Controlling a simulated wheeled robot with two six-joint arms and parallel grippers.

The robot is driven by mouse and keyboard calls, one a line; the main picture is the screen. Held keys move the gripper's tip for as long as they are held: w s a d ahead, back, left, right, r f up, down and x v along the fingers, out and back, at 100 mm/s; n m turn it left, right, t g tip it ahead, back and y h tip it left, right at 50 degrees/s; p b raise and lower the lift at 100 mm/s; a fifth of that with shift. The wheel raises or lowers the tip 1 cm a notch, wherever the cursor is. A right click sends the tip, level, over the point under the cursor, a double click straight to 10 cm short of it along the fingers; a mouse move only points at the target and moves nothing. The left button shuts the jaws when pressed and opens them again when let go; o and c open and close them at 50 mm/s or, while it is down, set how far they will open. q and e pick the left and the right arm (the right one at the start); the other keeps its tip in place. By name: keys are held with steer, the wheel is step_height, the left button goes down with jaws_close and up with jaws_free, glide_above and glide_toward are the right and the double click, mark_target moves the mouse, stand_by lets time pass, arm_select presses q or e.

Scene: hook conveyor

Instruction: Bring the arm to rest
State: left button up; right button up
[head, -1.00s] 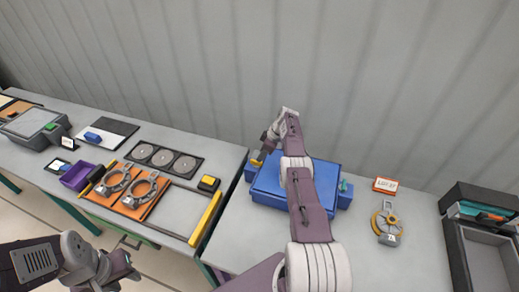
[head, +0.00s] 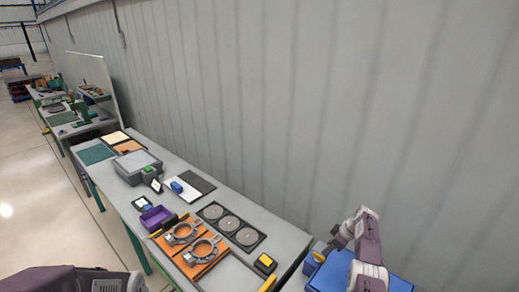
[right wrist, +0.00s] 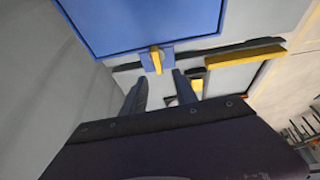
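My right arm comes in at the lower right of the head view, its gripper (head: 334,246) over the near-left edge of a blue case (head: 335,272). In the right wrist view, the two dark fingers (right wrist: 159,82) stand apart with nothing held between them. A yellow latch (right wrist: 156,59) on the side of the blue case (right wrist: 150,22) lies just beyond the fingertips; I cannot tell if they touch it. My left arm shows only as a link at the bottom left of the head view; its gripper is out of frame.
The grey bench holds an orange fixture with two ring clamps (head: 203,250), a black tray of discs (head: 231,227), a purple bin (head: 157,218) and a grey box device (head: 138,167). A ribbed wall (head: 300,110) runs behind. Floor is open at left.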

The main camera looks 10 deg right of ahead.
steer(key=w+a+r+n+t+b, duration=0.1)
steer(key=w+a+r+n+b, duration=0.1)
steer(key=w+a+r+b, duration=0.3)
steer(key=w+a+r+n+b, duration=0.1)
steer(key=w+a+r+b, duration=0.1)
steer(key=a+r+b, duration=0.6)
steer(key=s+a+b, duration=0.2)
steer(key=s+a, duration=0.4)
steer(key=a, duration=0.1)
steer(key=s+f+m+g+h+b, duration=0.1)
steer(key=s+f+m, duration=0.3)
steer(key=s, duration=0.6)
steer(key=s+a+f+m+g+h+b, duration=0.1)
steer(key=s+f+m+b, duration=0.1)
steer(key=s+f+m, duration=0.2)
steer(key=s+f+m+g+b, duration=0.1)
steer(key=s+f+m, duration=0.2)
steer(key=s+f, duration=0.5)
steer(key=shift+s+a+f+m+h+b, duration=0.3)
steer(key=shift+s+a+f+m+h, duration=0.1)
steer(key=shift+s, duration=4)
